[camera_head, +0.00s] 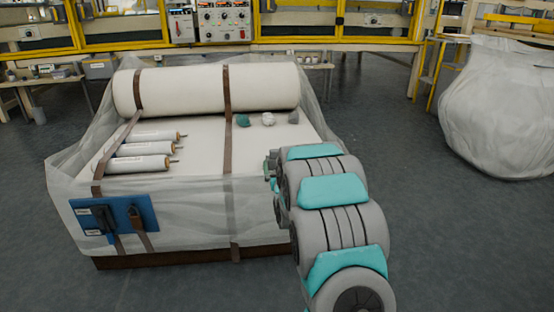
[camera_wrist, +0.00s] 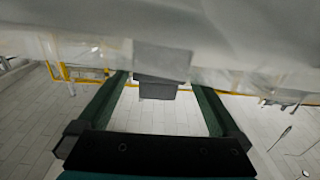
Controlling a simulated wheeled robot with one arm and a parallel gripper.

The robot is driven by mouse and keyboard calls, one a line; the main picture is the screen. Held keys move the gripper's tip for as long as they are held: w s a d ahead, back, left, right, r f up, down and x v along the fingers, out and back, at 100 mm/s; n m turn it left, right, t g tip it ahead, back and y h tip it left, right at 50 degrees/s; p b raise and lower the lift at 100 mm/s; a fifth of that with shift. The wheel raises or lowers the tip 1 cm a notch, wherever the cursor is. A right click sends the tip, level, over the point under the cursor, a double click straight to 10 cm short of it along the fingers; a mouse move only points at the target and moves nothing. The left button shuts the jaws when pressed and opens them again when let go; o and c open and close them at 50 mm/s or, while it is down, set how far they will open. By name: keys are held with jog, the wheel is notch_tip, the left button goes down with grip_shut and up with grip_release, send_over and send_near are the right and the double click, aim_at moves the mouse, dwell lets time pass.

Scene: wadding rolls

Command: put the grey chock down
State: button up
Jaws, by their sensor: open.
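A small grey chock (camera_head: 293,117) rests on the white top of the wrapped bale, close to the right end of the big white roll (camera_head: 205,88). A green piece (camera_head: 243,121) and a whitish piece (camera_head: 268,119) lie to its left along the roll. My gripper (camera_head: 271,167) is over the front right of the bale, mostly hidden by my arm. In the wrist view my gripper (camera_wrist: 160,82) is open, its two dark green fingers spread. A grey block (camera_wrist: 162,62) shows between the fingertips, with a gap on each side. I cannot tell if it is the same chock.
Several thin rolls (camera_head: 140,149) lie on the bale's left. Brown straps (camera_head: 227,100) cross the bale, and a blue panel (camera_head: 115,215) hangs on its front. A wrapped bundle (camera_head: 500,105) stands at the right. The floor between is clear. Yellow-framed benches line the back.

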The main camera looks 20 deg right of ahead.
jog(key=shift+v, duration=1.7)
jog(key=shift+a+r, duration=0.1)
